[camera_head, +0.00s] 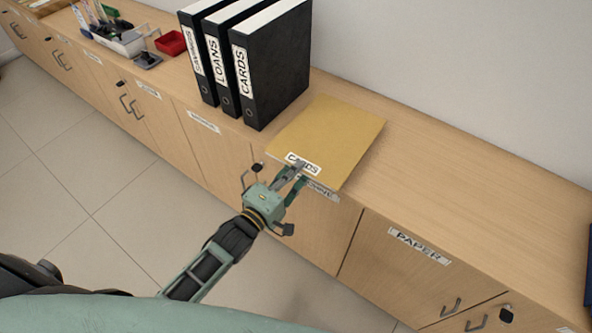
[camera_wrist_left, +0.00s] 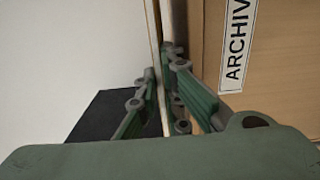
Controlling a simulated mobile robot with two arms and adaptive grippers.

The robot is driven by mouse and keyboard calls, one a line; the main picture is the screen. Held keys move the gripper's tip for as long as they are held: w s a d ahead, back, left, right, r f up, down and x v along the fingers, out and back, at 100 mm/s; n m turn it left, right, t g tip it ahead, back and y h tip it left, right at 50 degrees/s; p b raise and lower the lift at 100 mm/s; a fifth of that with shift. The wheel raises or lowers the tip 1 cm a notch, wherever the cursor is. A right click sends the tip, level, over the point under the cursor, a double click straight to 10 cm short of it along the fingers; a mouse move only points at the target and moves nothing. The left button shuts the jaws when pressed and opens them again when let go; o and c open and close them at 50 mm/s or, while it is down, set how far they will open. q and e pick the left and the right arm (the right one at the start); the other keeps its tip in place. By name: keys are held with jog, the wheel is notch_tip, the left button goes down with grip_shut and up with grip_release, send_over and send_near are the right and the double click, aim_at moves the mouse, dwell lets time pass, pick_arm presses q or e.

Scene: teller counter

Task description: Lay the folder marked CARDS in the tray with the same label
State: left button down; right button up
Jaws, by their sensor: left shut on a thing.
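The tan folder (camera_head: 330,135) marked CARDS lies on the counter top, its labelled edge at the front edge of the counter. My left gripper (camera_head: 298,172) is shut on that front edge, beside the CARDS label. In the left wrist view the fingers (camera_wrist_left: 160,82) close on the thin folder, seen edge-on. A tray labelled CARDS is not in view. My right gripper is not in view.
Black binders marked SAVINGS, LOANS and CARDS (camera_head: 268,72) stand just left of the folder, against the wall. A red tray (camera_head: 171,42) and a pale organiser (camera_head: 122,42) are farther left. The counter (camera_head: 455,185) right of the folder is clear. A dark blue object (camera_head: 588,265) shows at the right edge.

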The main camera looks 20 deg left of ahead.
pick_arm(q)
jog(key=s+a+r+p, duration=0.2)
jog(key=s+p, duration=0.2)
jog(key=s, duration=0.2)
jog(key=s+a+r+p, duration=0.2)
jog(key=s+p, duration=0.3)
jog(key=s, duration=0.2)
jog(key=shift+a+r, duration=0.4)
jog(key=shift+s, duration=0.1)
